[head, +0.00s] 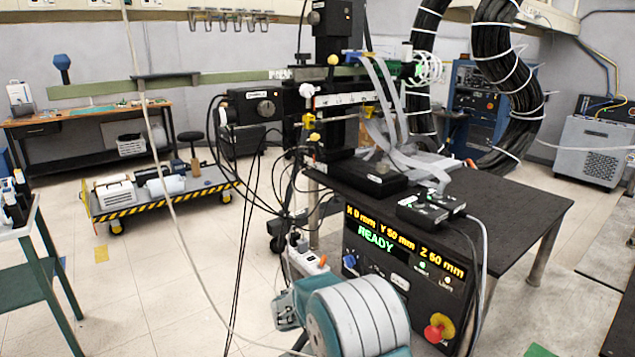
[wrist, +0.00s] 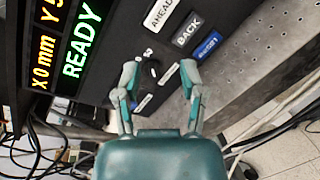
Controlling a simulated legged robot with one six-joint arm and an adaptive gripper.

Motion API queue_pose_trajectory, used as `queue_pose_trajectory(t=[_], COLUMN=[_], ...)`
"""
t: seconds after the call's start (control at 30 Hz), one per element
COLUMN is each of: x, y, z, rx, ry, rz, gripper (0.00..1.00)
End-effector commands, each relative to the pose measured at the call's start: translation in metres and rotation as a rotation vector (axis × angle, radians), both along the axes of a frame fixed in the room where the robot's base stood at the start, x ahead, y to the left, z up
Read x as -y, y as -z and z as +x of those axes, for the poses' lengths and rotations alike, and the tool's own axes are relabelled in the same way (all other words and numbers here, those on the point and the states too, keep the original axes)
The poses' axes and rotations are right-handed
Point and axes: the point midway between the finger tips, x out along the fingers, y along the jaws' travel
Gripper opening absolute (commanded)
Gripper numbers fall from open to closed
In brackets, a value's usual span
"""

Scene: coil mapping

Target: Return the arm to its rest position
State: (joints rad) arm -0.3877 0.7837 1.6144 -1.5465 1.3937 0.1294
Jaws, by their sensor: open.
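My arm (head: 355,315), teal with grey bands, shows at the bottom middle of the head view, in front of the black control panel. In the wrist view my gripper (wrist: 160,76) is open, its two teal and grey fingers apart with nothing held between them. Past the fingertips is the panel face with a small dark knob or switch (wrist: 151,70). I cannot tell whether a finger touches the panel. In the head view the fingers are not clearly seen.
A red knob on yellow (head: 438,327) sits low on the panel. The black table (head: 510,210) extends right. Cables hang left of the panel. A striped cart (head: 165,200) stands on open floor.

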Motion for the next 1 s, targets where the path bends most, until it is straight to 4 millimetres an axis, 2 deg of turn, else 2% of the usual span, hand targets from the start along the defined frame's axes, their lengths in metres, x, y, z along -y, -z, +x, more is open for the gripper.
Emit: queue_pose_trajectory(t=[0.03,0.2,0.5,0.77,1.0], x=[0.013,0.045,0.08,0.089,0.081], y=[-0.016,-0.051,-0.095,-0.117,-0.128], z=[-0.011,-0.052,-0.137,-0.212,-0.277], rx=[0.006,0.013,0.062,0.14,0.244], ry=[0.04,0.165,0.344,0.461,0.533], rz=[0.051,0.233,0.57,0.873,1.159], gripper=[0.53,0.53,0.53,0.53,0.53])
